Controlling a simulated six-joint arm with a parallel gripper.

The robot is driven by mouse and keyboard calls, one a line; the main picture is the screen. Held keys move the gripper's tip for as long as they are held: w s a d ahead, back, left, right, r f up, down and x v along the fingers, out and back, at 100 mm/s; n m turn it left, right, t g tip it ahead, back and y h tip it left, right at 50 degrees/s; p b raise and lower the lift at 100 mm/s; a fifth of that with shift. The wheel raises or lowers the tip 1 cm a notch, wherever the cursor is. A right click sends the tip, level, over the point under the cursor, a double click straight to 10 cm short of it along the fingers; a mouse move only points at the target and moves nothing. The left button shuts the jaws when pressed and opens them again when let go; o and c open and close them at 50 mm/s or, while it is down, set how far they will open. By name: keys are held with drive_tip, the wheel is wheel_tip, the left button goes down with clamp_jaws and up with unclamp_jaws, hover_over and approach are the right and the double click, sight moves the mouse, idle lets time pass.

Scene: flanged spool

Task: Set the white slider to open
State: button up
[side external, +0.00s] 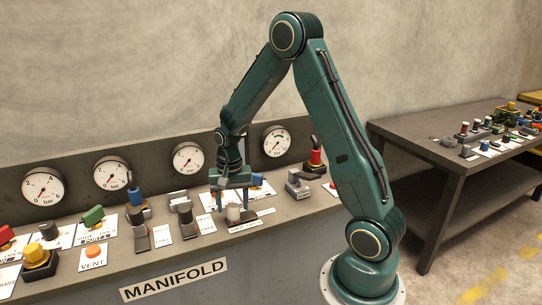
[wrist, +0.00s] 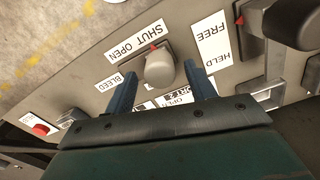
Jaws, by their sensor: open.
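The white slider's pale knob (wrist: 160,70) stands upright on a dark base with a small red pointer. Beside it is a white label (wrist: 134,41) reading SHUT and OPEN, and the knob and pointer sit by the SHUT end. In the side external view the knob (side external: 233,212) shows low between my fingers. My gripper (side external: 232,205) is open and points down over the panel. In the wrist view its two blue fingers (wrist: 163,76) are on either side of the knob, with gaps showing. Whether either finger touches it I cannot tell.
A FREE/HELD label (wrist: 211,38) and a dark control are close on the right in the wrist view. A grey lever (side external: 298,185) and several coloured controls line the manifold panel (side external: 290,213). Gauges (side external: 188,158) stand behind. A side table (side external: 440,140) holds more parts.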

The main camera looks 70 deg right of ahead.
drive_tip(key=shift+f, duration=0.95)
drive_tip(key=shift+c, duration=0.2)
clamp_jaws()
drive_tip(key=shift+s+d, duration=1.75)
drive_tip(key=shift+d, duration=0.1)
drive_tip(key=shift+o, duration=0.2)
unclamp_jaws()
drive_tip(key=shift+a+r, duration=0.1)
drive_tip(key=shift+r, duration=0.1)
wheel_tip(320, 180, up, 14)
drive_tip(key=shift+f, duration=0.25)
